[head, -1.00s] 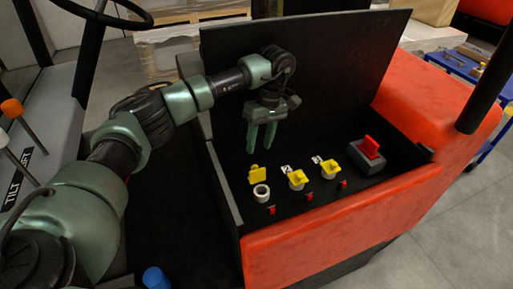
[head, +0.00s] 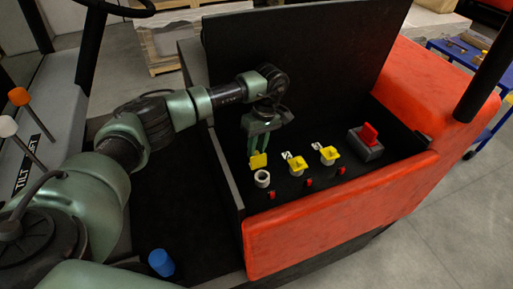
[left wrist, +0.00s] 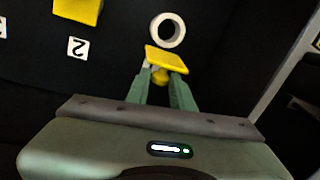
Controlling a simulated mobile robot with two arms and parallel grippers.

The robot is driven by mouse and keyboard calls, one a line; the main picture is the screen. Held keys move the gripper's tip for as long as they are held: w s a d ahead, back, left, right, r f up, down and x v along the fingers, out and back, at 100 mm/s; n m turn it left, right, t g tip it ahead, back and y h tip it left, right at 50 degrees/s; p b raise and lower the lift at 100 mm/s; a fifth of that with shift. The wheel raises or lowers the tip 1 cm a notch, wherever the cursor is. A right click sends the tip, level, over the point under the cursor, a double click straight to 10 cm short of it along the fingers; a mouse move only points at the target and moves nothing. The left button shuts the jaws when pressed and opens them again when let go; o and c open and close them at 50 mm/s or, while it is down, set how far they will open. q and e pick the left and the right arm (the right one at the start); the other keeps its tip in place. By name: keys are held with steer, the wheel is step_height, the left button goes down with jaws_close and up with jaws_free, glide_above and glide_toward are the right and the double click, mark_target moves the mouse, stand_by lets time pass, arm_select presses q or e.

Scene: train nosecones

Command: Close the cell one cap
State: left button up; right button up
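The cell one cap (head: 258,160) is a yellow flap standing open behind a bare white ring neck (head: 262,179), leftmost in the black compartment. In the left wrist view the cap (left wrist: 166,60) lies just beyond my fingertips, and the open white neck (left wrist: 167,30) is past it. My left gripper (head: 256,148) points down right behind the cap. In the left wrist view its two green fingers (left wrist: 160,84) are apart, with a small yellow part of the cap showing between them. I cannot tell whether they touch it. My right gripper is not in view.
Two other yellow caps (head: 295,164) (head: 329,155) sit on white necks to the right. Small red pieces (head: 309,183) lie in front. A grey block with a red handle (head: 367,136) stands further right. A raised black lid (head: 300,65) rises behind; the red body (head: 340,212) edges the front.

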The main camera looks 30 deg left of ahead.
mark_target(259, 158)
arm_select(q)
jaws_close()
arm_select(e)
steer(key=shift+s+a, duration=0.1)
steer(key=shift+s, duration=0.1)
arm_select(q)
steer(key=shift+r, duration=0.1)
steer(key=shift+d, duration=0.1)
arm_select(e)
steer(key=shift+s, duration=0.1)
arm_select(q)
steer(key=shift+s+d+r+t+y, duration=0.15)
steer(key=shift+s+d+t+y, duration=0.05)
steer(key=shift+t+y, duration=0.3)
steer(key=shift+s+d+t+y, duration=0.25)
steer(key=shift+d+t+y, duration=0.15)
steer(key=shift+y, duration=0.2)
steer(key=shift+s+d+r+n+t+y+b, duration=0.15)
steer(key=shift+s+d+t+y+b, duration=0.3)
steer(key=shift+t+y+b, duration=0.3)
steer(key=shift+s+d+n+t+y+b, duration=0.15)
steer(key=shift+s+d+t+y+b, duration=0.2)
steer(key=shift+t+y+b, duration=0.35)
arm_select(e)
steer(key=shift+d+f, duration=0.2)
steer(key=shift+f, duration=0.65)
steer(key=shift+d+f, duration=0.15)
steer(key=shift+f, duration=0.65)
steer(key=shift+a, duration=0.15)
